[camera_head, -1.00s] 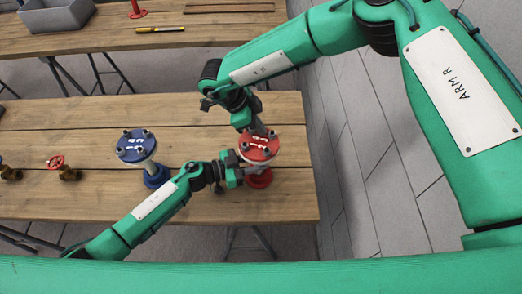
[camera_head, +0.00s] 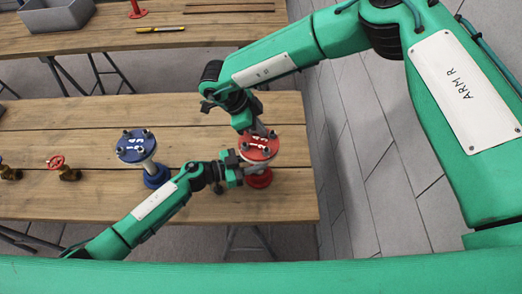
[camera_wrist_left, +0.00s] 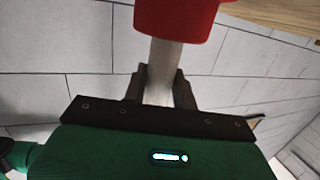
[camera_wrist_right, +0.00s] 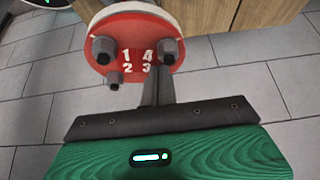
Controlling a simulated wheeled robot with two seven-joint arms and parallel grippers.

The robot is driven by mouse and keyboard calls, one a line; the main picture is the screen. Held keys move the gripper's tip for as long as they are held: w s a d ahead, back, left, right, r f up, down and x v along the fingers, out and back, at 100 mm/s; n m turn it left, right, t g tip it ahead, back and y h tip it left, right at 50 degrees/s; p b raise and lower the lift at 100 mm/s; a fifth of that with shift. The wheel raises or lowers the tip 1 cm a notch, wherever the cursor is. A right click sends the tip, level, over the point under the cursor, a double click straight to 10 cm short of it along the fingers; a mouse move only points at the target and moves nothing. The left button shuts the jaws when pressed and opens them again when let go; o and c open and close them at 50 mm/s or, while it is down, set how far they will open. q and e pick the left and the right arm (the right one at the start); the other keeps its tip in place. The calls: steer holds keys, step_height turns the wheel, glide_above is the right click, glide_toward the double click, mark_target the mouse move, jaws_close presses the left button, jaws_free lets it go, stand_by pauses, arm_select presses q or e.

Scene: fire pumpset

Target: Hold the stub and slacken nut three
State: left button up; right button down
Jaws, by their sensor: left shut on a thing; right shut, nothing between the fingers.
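The red stub (camera_head: 258,146) stands upright near the right end of the near bench, its red numbered flange on top. My left gripper (camera_head: 236,171) is shut on its pale pipe; in the left wrist view the pipe (camera_wrist_left: 165,58) runs between the fingers, below a red disc. My right gripper (camera_head: 264,132) is shut and empty at the top flange. In the right wrist view the flange (camera_wrist_right: 130,30) shows digits 1 to 4. Nuts show beside 1, 4 and 2. The right fingers (camera_wrist_right: 156,86) cover the spot beside 3, hiding nut three.
A blue flanged stub (camera_head: 136,147) stands left of the red one. A small valve with a red handwheel (camera_head: 56,162) is farther left. A far bench holds a grey bin (camera_head: 58,16) and a yellow marker (camera_head: 160,29). Bare planks lie between the stubs and the valve.

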steer(key=shift+s, duration=0.4)
steer(key=shift+a, duration=0.1)
stand_by(0.3)
steer(key=shift+a, duration=0.25)
steer(key=shift+r, duration=3)
